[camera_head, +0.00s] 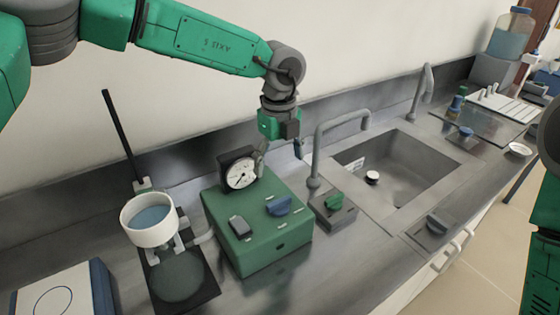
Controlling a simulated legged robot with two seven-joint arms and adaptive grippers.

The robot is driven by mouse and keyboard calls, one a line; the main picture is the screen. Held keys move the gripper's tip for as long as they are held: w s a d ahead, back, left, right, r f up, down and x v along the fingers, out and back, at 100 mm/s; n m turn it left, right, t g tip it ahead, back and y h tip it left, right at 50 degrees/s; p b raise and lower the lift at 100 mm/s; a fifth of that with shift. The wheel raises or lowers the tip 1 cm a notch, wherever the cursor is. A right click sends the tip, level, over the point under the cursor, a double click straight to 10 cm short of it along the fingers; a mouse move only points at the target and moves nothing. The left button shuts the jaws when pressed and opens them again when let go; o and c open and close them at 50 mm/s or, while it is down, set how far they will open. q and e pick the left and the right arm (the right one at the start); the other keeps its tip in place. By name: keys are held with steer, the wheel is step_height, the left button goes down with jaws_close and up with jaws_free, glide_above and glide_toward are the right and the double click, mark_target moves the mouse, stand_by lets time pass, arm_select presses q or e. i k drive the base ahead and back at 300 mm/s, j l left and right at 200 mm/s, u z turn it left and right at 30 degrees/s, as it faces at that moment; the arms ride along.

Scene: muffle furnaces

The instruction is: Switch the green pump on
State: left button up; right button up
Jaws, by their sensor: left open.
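The green pump (272,252) is a green box on the steel counter, left of the sink. A dark-framed round gauge (240,174) stands at its back. A dark grey switch (240,227) sits on its top near the front left, and a blue knob (279,206) sits to the right of it. My left gripper (281,155) hangs above and behind the pump's back right corner, right of the gauge. Its fingers are apart with nothing between them, clear of the switch. My right gripper is out of view; only part of that arm shows at the right edge.
A white bowl-like vessel (149,226) on a stand with a black rod is left of the pump. A small grey box with a green knob (333,202) and a curved faucet (314,160) stand to its right, before the sink (418,157). A white device (55,292) is at the lower left.

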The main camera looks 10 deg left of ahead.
mark_target(239, 224)
steer(key=k+l, duration=0.15)
steer(key=k, duration=0.35)
steer(key=k+l, duration=0.15)
steer(key=k, duration=0.35)
steer(key=k+l, duration=0.15)
steer(key=k, duration=0.35)
